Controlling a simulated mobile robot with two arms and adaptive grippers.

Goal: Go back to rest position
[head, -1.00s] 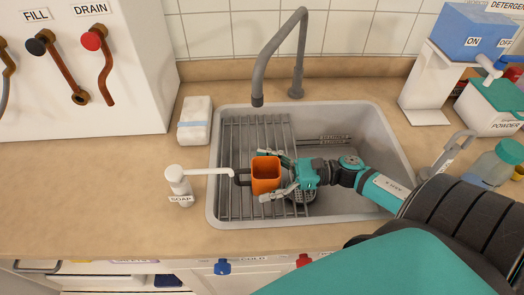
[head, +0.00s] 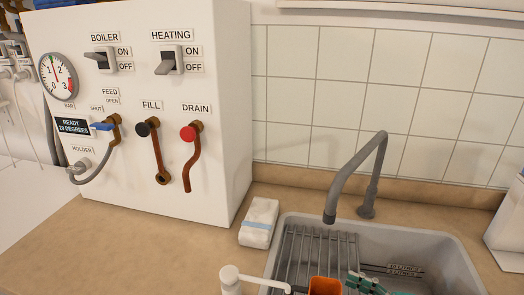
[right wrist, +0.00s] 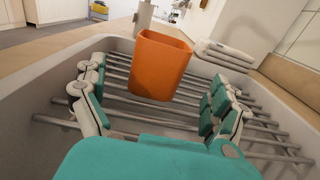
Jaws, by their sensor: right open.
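An orange cup (right wrist: 162,66) is upright over the wire rack (right wrist: 165,116) in the sink, apparently standing on it. My right gripper (right wrist: 150,88) is open, with one finger to each side and the cup just beyond the tips. Clear space shows between both fingers and the cup. In the head view only the cup's top (head: 325,287) and a small teal part of the right gripper show at the bottom edge. My left gripper is in neither view.
The grey sink (head: 440,243) has a tall grey tap (head: 357,180) behind it. A white soap dispenser (head: 231,281) and a wrapped white packet (head: 260,222) stand left of it. A white boiler panel (head: 222,100) with switches, gauge and valves stands at left. Counter before it is clear.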

